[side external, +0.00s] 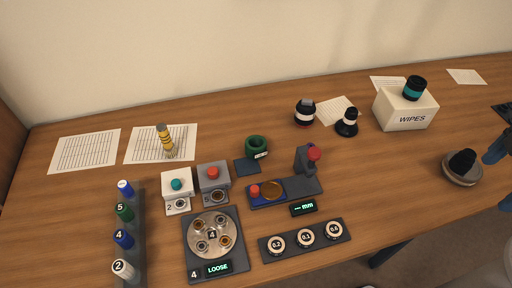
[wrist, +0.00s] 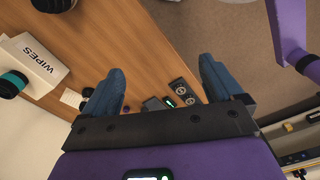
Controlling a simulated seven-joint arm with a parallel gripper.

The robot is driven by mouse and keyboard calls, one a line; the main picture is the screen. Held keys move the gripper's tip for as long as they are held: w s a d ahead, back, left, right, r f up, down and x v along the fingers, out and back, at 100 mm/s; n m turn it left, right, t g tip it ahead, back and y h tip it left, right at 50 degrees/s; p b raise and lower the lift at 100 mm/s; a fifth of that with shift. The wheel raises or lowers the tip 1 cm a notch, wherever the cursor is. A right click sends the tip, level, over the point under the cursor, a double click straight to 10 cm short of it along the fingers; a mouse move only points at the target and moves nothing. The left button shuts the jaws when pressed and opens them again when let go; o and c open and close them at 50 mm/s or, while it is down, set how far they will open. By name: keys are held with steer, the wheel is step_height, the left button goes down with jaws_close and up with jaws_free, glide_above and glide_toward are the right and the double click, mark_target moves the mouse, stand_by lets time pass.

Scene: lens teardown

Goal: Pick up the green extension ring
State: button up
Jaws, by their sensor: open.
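The green extension ring (side external: 257,146) stands on a dark blue square pad (side external: 246,166) near the middle of the table, with a white label on its lower front. My gripper (side external: 492,158) is at the far right edge of the side view, well away from the ring and only partly in frame. In the wrist view my gripper (wrist: 160,88) shows two blue fingers spread wide apart with nothing between them. I cannot make out the green ring in the wrist view.
A white wipes box (side external: 405,108) with a black and teal cylinder (side external: 414,88) stands at back right. Button boxes (side external: 213,177) and a measuring fixture (side external: 285,190) flank the ring's front. A dark object sits on a round base (side external: 462,169) near my gripper.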

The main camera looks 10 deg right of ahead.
steer(key=w+a+f+n+t+h, duration=0.1)
steer(key=w+a+n+t+h, duration=0.2)
steer(key=w, duration=0.5)
steer(key=w+a+f+n+t+h, duration=0.1)
steer(key=w+a+n, duration=0.1)
steer(key=w+a, duration=0.4)
steer(key=n+t+y, duration=0.2)
steer(key=n+t, duration=0.7)
steer(key=n, duration=0.8)
glide_above(256, 146)
steer(key=s, duration=0.2)
steer(key=f, duration=1.4)
steer(key=shift+w+f, duration=0.1)
steer(key=shift+w, duration=0.1)
steer(key=shift+f, duration=2.1)
steer(key=f, duration=0.1)
steer(key=w+f, duration=0.1)
steer(key=f, duration=0.1)
steer(key=shift+w+d+f, duration=0.1)
steer(key=shift+w+f, duration=0.15)
steer(key=shift+w, duration=0.05)
steer(key=shift+w+f, duration=0.25)
steer(key=shift+w, duration=0.35)
